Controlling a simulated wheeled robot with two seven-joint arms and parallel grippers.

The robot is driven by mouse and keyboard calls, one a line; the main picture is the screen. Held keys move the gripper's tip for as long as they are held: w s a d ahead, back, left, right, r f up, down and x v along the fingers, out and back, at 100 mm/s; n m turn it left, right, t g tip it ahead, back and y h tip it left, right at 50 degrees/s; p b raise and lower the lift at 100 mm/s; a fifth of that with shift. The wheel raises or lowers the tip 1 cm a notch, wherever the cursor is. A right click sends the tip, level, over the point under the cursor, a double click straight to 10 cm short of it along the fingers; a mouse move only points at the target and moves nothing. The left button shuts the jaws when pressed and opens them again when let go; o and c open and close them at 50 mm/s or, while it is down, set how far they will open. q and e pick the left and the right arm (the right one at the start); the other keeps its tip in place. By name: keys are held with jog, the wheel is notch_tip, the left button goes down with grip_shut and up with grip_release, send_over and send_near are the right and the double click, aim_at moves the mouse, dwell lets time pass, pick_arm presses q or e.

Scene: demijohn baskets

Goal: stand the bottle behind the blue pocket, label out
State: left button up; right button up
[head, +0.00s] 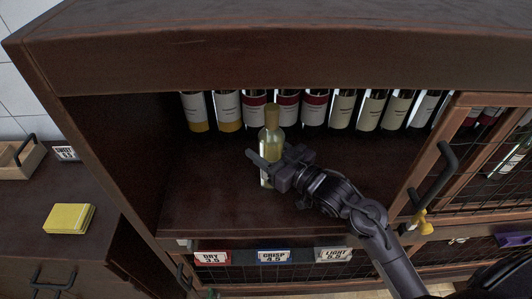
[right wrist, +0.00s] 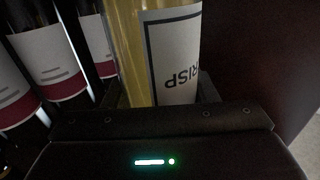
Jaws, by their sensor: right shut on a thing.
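The bottle (head: 271,122) is pale yellow-green glass with a tan top and stands about upright inside the cabinet bay. My right gripper (head: 270,172) is shut on its lower body. In the right wrist view the bottle (right wrist: 130,50) shows a white label (right wrist: 176,58) with "CRISP" partly readable, upside down in that picture. I cannot tell whether its base touches the shelf (head: 215,205). The blue pocket (head: 274,256), marked CRISP 4.5, is on the shelf's front edge, a little in front of the bottle. My left gripper is not in view.
A red DRY pocket (head: 212,258) and a grey LIGHT pocket (head: 333,254) flank the blue one. A row of several bottles (head: 287,108) stands behind. A mesh door (head: 480,165) with a handle bounds the bay at right. The shelf's left part is clear.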

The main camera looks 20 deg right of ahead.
jog(key=shift+r, duration=0.2)
jog(key=shift+s+f, duration=0.1)
jog(key=o, duration=1.5)
jog(key=shift+f, duration=0.15)
jog(key=shift+s+r, duration=0.1)
jog(key=shift+r, duration=0.1)
jog(key=p+v, duration=0.4)
jog(key=v, duration=0.7)
jog(key=shift+s+d, duration=0.2)
jog(key=shift+s, duration=0.15)
